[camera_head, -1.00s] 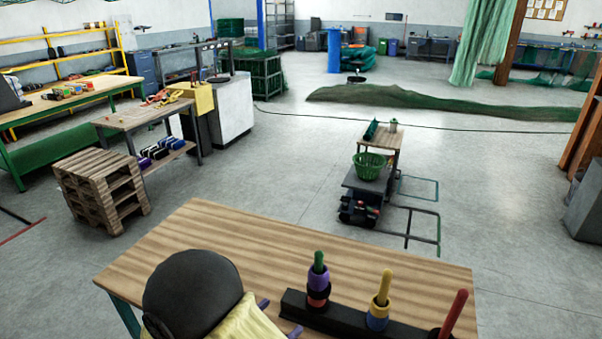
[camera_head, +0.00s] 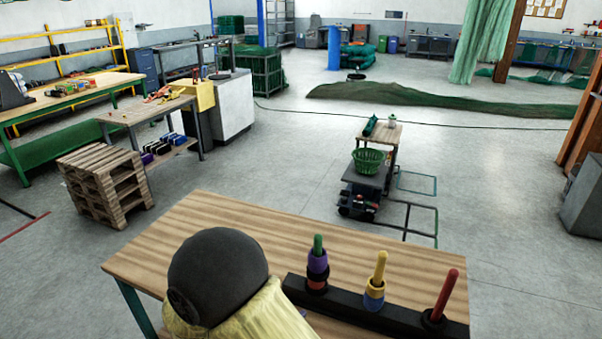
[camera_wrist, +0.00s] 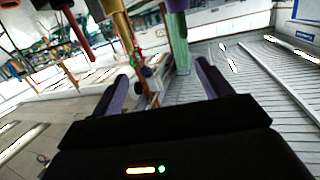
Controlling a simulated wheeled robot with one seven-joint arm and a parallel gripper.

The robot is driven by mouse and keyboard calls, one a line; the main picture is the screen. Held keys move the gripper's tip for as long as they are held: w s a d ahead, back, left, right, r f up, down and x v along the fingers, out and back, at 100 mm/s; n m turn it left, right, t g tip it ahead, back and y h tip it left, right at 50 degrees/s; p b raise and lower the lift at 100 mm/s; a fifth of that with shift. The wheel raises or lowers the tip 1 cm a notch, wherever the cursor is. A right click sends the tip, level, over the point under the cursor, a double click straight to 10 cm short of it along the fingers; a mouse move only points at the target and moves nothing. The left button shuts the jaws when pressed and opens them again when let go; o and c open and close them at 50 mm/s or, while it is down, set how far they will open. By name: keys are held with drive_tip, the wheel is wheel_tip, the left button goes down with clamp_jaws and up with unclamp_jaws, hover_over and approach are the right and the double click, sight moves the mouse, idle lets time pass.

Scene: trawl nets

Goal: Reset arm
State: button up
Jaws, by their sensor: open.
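A black stand (camera_head: 345,312) on the wooden table holds three upright pegs. The green peg (camera_head: 318,241) carries a purple ring (camera_head: 317,262) with reddish and dark rings below it. The yellow peg (camera_head: 380,266) carries a yellow ring and a blue ring (camera_head: 373,301). The red peg (camera_head: 446,292) has a dark ring (camera_head: 434,320) at its base. My arm, with a dark round joint and yellow cover, is left of the stand and hides my gripper in the head view. In the wrist view my gripper (camera_wrist: 162,86) is open and empty, its purple fingers apart, with pegs showing upside down beyond.
The wooden table (camera_head: 215,215) is bare behind the stand. A cart with a green basket (camera_head: 368,160) stands on the floor beyond. Stacked pallets (camera_head: 105,187) and a workbench (camera_head: 148,111) are at left. Open floor lies at right.

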drive_tip(key=w+d+r+n+g+y, duration=0.1)
drive_tip(key=w+d+n+g+y, duration=0.25)
drive_tip(key=w+d+y, duration=0.4)
drive_tip(key=s+d+n+g+y, duration=0.2)
drive_tip(key=s+d+n+g, duration=0.2)
drive_tip(key=s+d+g, duration=0.3)
drive_tip(key=s+d, duration=0.5)
drive_tip(key=s, duration=0.3)
drive_tip(key=shift+s+d+r, duration=0.25)
drive_tip(key=shift+d+r, duration=0.05)
drive_tip(key=shift+n, duration=0.25)
